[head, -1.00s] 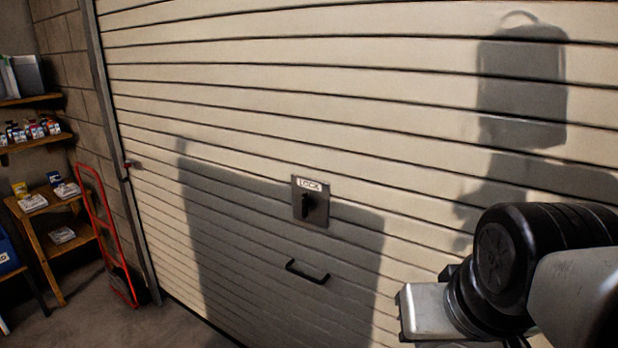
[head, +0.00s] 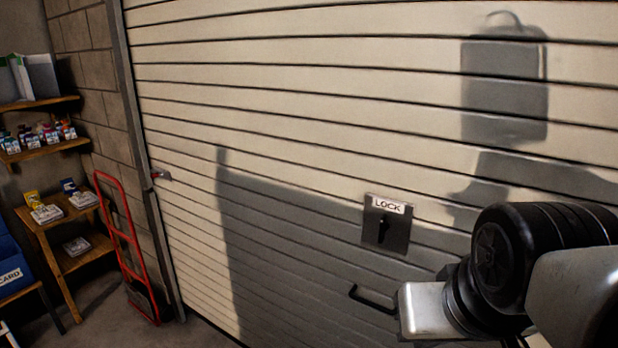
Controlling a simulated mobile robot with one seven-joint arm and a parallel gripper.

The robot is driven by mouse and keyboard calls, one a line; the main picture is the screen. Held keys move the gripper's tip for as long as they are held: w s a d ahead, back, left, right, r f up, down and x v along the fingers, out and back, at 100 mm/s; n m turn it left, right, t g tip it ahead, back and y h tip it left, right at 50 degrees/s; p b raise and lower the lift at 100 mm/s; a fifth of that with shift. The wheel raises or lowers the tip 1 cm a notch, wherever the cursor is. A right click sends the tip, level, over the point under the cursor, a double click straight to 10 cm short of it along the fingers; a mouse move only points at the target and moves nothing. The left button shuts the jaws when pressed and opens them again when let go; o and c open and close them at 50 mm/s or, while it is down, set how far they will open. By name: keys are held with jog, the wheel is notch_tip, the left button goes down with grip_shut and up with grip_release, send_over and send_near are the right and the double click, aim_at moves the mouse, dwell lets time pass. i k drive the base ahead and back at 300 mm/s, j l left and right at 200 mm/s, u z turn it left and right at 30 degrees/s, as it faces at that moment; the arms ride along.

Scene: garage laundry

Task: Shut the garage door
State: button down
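The garage door (head: 320,110) is a cream slatted shutter that fills most of the head view. Its slats reach down to the floor at the lower left; its lower right part is out of the picture. A metal plate marked LOCK (head: 388,225) with a dark turn handle sits on the door. A black pull handle (head: 372,300) is below it, its right end close to or behind my arm in the picture. My arm comes in from the right; a pale block at its end (head: 426,310) shows, but no fingertips can be made out.
A red hand truck (head: 128,245) leans by the wall at the left edge of the door. Wooden shelves (head: 45,148) with small bottles and boxes stand at the far left. Grey floor (head: 105,325) is clear at the lower left. Shadows fall on the door.

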aim_at(281, 134)
jog(key=i+j, duration=0.25)
jog(key=j, duration=0.2)
jog(key=i+j, duration=0.2)
jog(key=j, duration=0.25)
jog(key=i+j, duration=0.25)
jog(key=j, duration=0.2)
jog(key=i+j, duration=0.25)
jog(key=j, duration=0.2)
jog(key=i+j, duration=0.25)
jog(key=j, duration=0.2)
jog(key=i+j, duration=0.2)
jog(key=j, duration=0.3)
jog(key=i+j+u, duration=0.1)
jog(key=i+j, duration=0.15)
jog(key=j, duration=0.2)
jog(key=i+j, duration=1)
jog(key=j, duration=0.15)
